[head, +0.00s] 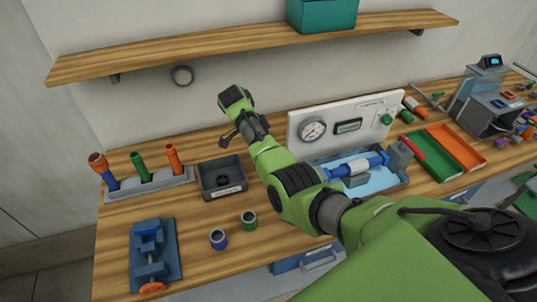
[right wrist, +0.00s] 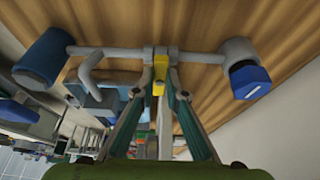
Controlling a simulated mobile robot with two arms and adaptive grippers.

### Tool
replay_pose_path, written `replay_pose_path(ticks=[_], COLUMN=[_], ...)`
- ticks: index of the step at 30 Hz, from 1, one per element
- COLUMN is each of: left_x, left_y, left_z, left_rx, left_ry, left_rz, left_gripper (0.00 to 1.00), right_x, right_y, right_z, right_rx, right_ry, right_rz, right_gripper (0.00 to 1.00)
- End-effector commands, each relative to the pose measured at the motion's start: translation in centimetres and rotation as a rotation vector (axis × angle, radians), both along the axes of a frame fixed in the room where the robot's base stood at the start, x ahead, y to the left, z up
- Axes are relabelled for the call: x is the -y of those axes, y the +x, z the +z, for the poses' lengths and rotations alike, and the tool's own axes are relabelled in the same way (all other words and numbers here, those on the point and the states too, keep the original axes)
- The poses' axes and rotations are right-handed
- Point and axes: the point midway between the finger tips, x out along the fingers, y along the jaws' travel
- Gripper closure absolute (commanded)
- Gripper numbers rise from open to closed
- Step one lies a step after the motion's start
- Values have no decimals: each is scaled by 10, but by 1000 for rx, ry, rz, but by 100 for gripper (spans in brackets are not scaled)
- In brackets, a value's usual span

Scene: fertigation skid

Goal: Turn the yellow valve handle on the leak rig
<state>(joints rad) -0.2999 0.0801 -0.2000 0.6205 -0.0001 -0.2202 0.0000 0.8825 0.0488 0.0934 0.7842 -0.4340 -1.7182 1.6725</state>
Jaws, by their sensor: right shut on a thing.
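The yellow valve handle (right wrist: 159,86) stands in the middle of the right wrist view, on a grey pipe of the leak rig (right wrist: 112,53). The pipe has a blue cylinder (right wrist: 44,58) at its left and a blue hexagonal cap (right wrist: 250,82) at its right. My right gripper (right wrist: 160,88) is shut on the yellow handle, with a finger on each side. In the head view my green right arm reaches across the bench; its fingertips and the yellow handle cannot be made out there. My left gripper is not in view.
The wooden bench holds a gauge board (head: 296,129), a light blue tray (head: 390,183) with a blue pipe piece, a dark bin (head: 222,194), a blue vise (head: 152,262) and two small cups. Green and orange trays lie right. A wooden shelf (head: 180,49) hangs above.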

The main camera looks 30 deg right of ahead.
Motion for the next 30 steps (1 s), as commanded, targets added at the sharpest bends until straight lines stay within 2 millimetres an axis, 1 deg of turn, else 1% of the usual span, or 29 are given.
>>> replay_pose_path(ticks=[1, 2, 3, 4, 13, 17, 20, 27, 30], left_x=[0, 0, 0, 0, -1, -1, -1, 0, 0], left_y=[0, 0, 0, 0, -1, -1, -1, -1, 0], left_z=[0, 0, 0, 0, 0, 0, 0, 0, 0], left_rx=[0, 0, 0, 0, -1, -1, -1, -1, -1], left_ry=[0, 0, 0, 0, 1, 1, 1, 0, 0], left_rz=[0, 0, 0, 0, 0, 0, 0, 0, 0], left_gripper=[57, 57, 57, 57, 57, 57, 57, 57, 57], right_x=[1, 1, 1, 1, 0, -3, -9, -28, -35], right_y=[1, 1, 1, 1, 1, 2, 4, 9, 11], right_z=[2, 2, 2, 2, 1, 8, 22, 71, 88], right_rx=[6, 6, 6, 5, 2, 3, 5, 8, 6], right_ry=[-2, -2, -1, -1, -1, 0, 0, 0, 0], right_rz=[-2, -2, -1, -1, 0, 0, 1, 1, 1], right_gripper=[100, 82, 72, 71, 71, 71, 71, 71, 71])
